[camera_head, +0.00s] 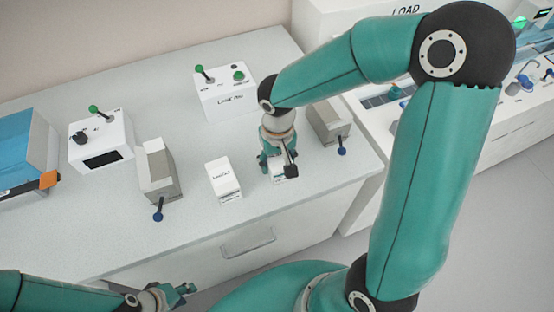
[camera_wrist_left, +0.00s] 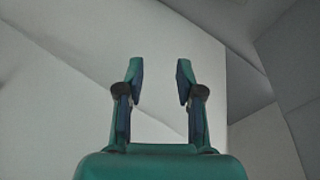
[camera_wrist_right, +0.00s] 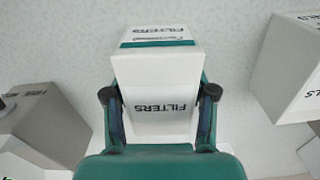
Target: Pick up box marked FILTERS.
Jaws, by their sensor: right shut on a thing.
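The white box marked FILTERS (camera_wrist_right: 155,72) has a green band and black lettering, upside down in the right wrist view. In the head view the box (camera_head: 279,178) is mostly hidden under my right gripper (camera_head: 276,163). My right gripper (camera_wrist_right: 160,112) is shut on this box, one finger on each side. I cannot tell whether the box touches the counter. My left gripper (camera_head: 178,292) is open and empty, low in front of the counter. Its two fingers stand apart in the left wrist view (camera_wrist_left: 160,80).
Another white labelled box (camera_head: 224,181) stands left of the held one. Grey lever devices (camera_head: 159,172) and (camera_head: 329,121) stand on either side. White control boxes (camera_head: 226,94) and (camera_head: 101,138) are behind. The counter front (camera_head: 290,200) is clear.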

